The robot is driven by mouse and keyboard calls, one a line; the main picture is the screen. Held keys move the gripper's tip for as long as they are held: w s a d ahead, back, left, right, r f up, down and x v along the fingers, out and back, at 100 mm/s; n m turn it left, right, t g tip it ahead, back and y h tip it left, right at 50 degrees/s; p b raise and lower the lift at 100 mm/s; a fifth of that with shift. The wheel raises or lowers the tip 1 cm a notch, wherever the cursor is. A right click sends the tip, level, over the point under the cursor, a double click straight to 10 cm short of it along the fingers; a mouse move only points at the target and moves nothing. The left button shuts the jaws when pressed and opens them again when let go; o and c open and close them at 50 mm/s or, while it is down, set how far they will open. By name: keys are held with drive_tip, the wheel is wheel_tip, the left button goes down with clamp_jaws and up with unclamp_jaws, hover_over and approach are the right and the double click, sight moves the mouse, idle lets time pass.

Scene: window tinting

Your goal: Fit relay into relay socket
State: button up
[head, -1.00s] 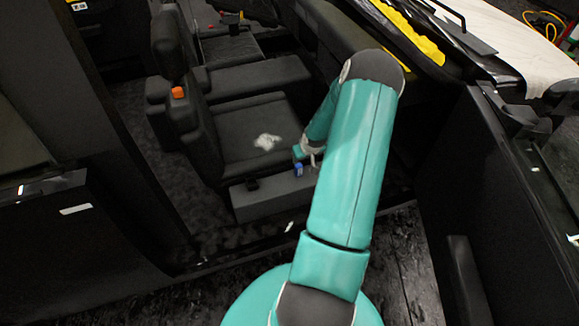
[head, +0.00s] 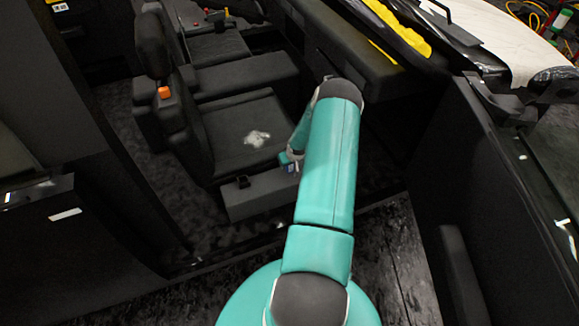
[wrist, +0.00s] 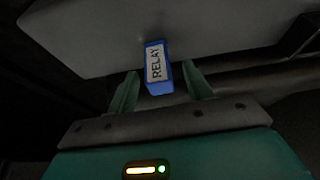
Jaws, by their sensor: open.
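The relay (wrist: 158,68) is a small blue block with a white label reading RELAY. It stands on the grey box at the seat's front, and a bit of its blue shows in the head view (head: 291,168). My gripper (wrist: 160,80) is open, with one green finger on each side of the relay and gaps between. In the head view my gripper (head: 288,158) is at the relay and partly hides it. A small black block (head: 243,181) on the same grey box, left of the relay, looks like the relay socket; its opening is too small to make out.
The grey box (head: 262,196) runs below the black seat (head: 240,135), which has a white patch (head: 256,138) on it. An orange buckle (head: 164,92) is at the seat's side. The dark door panel (head: 440,170) stands to the right of my arm.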

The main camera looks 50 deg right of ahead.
drive_tip(key=shift+x, duration=1.1)
drive_tip(key=c, duration=1.1)
drive_tip(key=shift+r, duration=0.15)
drive_tip(key=shift+r, duration=0.65)
drive_tip(key=s+a+r, duration=0.6)
drive_tip(key=r, duration=0.1)
drive_tip(key=s+a+r, duration=0.3)
drive_tip(key=a+r, duration=0.1)
drive_tip(key=shift+s+r, duration=0.25)
drive_tip(key=shift+s, duration=0.15)
